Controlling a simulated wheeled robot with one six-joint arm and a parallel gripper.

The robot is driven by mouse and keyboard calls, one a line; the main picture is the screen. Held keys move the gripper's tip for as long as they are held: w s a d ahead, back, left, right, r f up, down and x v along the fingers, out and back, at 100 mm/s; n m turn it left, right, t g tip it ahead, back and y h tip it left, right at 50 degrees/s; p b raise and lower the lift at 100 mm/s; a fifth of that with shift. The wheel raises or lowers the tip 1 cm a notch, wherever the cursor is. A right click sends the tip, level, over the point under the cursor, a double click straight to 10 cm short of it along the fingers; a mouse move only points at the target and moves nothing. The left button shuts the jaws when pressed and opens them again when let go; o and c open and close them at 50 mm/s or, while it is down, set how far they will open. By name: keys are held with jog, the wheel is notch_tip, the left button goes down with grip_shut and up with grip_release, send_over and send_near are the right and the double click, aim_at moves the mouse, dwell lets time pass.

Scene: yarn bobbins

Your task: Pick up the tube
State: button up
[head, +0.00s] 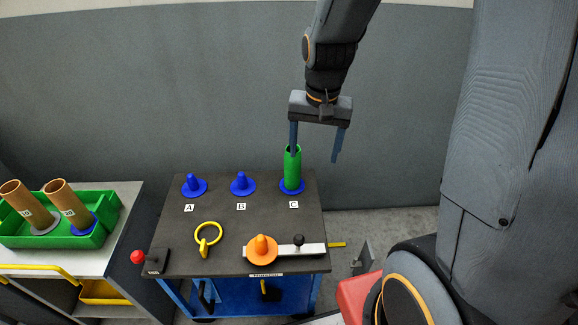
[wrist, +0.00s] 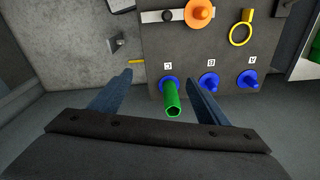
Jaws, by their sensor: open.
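The green tube (head: 292,168) stands upright on the blue peg base (head: 292,187) at spot C of the dark table. In the wrist view the tube (wrist: 172,100) shows its open top, lying between my two fingers in the picture. My gripper (head: 316,158) is open and empty, pointing down above the table's back edge. In the head view its left finger is in front of or close beside the tube's top, and its right finger is off to the right. I cannot tell whether the left finger touches the tube.
Bare blue pegs stand at A (head: 194,185) and B (head: 242,184). A green crate (head: 100,235) with brown tubes stands left. A grey wall is behind the table.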

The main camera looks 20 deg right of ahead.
jog(key=w+f+m+g+b, duration=0.1)
jog(key=w+f+m+b, duration=0.1)
jog(key=w+f+m, duration=0.75)
jog(key=w+f+m+b, duration=0.1)
jog(key=w+f+m, duration=0.45)
jog(key=w, duration=0.65)
jog(key=shift+s+d+f+p, duration=0.15)
jog(key=shift+f+p, duration=0.5)
jog(key=shift+f, duration=0.95)
jog(key=shift+d+f+p, duration=0.2)
jog(key=shift+f+p, duration=0.4)
jog(key=shift+f, duration=1)
jog(key=c, duration=1.1)
jog(key=shift+r, duration=0.1)
jog(key=shift+r+b, duration=1.3)
jog(key=shift+r, duration=3.65)
